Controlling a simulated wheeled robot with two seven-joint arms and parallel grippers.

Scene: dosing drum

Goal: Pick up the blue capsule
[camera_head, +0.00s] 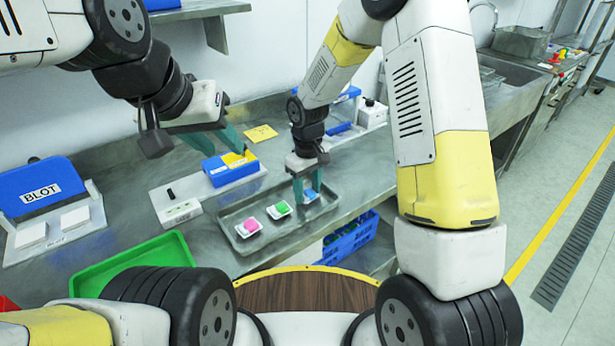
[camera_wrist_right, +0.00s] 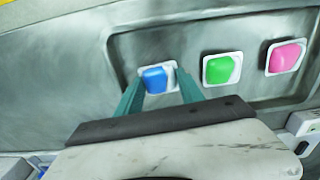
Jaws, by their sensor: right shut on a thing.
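The blue capsule (camera_head: 310,196) sits in a small white holder at the right end of a grey metal tray (camera_head: 222,222). In the right wrist view the blue capsule (camera_wrist_right: 155,80) lies between the fingertips. My right gripper (camera_head: 307,194) is shut on it from above, at tray level; its teal fingers also show in the right wrist view (camera_wrist_right: 158,92). I cannot tell whether it is clear of the tray floor. My left gripper (camera_head: 222,145) has its fingers apart, with nothing between them, near a blue and yellow device.
A green capsule (camera_head: 279,209) and a pink capsule (camera_head: 243,220) sit in white holders in the same tray.

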